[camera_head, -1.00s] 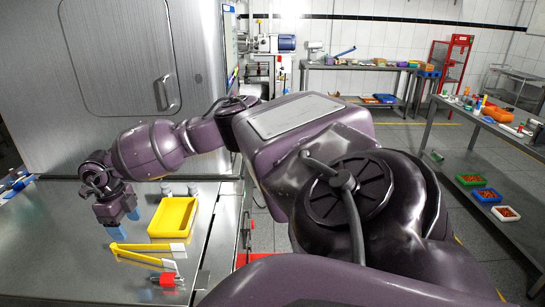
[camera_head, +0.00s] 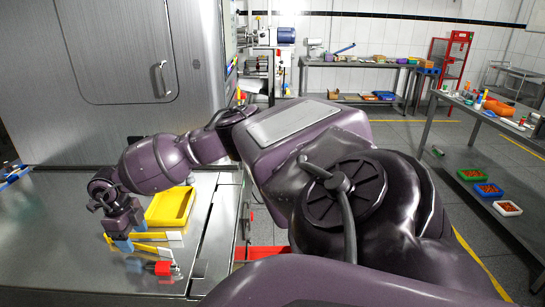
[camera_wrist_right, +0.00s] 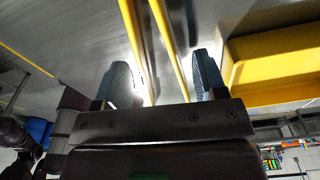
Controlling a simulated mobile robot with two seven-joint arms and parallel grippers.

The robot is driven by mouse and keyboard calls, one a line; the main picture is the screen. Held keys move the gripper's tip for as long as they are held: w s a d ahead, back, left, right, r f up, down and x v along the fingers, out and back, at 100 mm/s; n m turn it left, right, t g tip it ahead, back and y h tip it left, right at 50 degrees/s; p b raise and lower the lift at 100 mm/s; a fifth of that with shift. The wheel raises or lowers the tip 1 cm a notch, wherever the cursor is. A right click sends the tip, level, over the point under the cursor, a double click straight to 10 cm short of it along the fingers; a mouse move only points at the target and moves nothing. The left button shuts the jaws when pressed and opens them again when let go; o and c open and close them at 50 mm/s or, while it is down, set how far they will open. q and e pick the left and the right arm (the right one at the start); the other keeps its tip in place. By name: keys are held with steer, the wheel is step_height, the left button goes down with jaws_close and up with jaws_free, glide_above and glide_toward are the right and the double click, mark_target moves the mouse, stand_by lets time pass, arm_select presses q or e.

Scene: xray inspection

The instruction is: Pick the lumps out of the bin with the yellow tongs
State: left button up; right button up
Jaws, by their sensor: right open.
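The yellow tongs (camera_head: 153,236) lie on the steel table, with pale tips (camera_head: 175,239) towards the right. My right gripper (camera_head: 131,237) is open, pointing down over the tongs and hiding part of them. In the right wrist view the two yellow arms of the tongs (camera_wrist_right: 166,38) run between the spread blue fingers of my gripper (camera_wrist_right: 163,82). I cannot tell whether the fingers touch them. A yellow bin (camera_head: 170,207) stands just behind the tongs; it also shows in the wrist view (camera_wrist_right: 270,46). I cannot make out lumps inside it. My left gripper is out of view.
A small red object with a dark end (camera_head: 166,268) lies in front of the tongs. A big steel cabinet (camera_head: 120,50) rises behind the table. Blue items (camera_head: 12,173) lie at the far left. The table's left part is clear.

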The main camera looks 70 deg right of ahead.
steer(key=shift+c, duration=0.5)
steer(key=c, duration=0.5)
arm_select(q)
steer(key=shift+s+f, duration=0.2)
steer(key=shift+s, duration=0.1)
arm_select(e)
steer(key=shift+c, duration=0.5)
step_height(320, 180, up, 6)
steer(key=p, duration=0.4)
steer(key=shift+f, duration=0.1)
arm_select(q)
steer(key=shift+g, duration=0.3)
steer(key=r+p, duration=0.1)
steer(key=r, duration=0.1)
steer(key=s+r+p, duration=0.1)
steer(key=r, duration=0.1)
steer(key=shift+a+r, duration=0.15)
steer(key=shift+r, duration=0.1)
arm_select(e)
step_height(320, 180, up, 6)
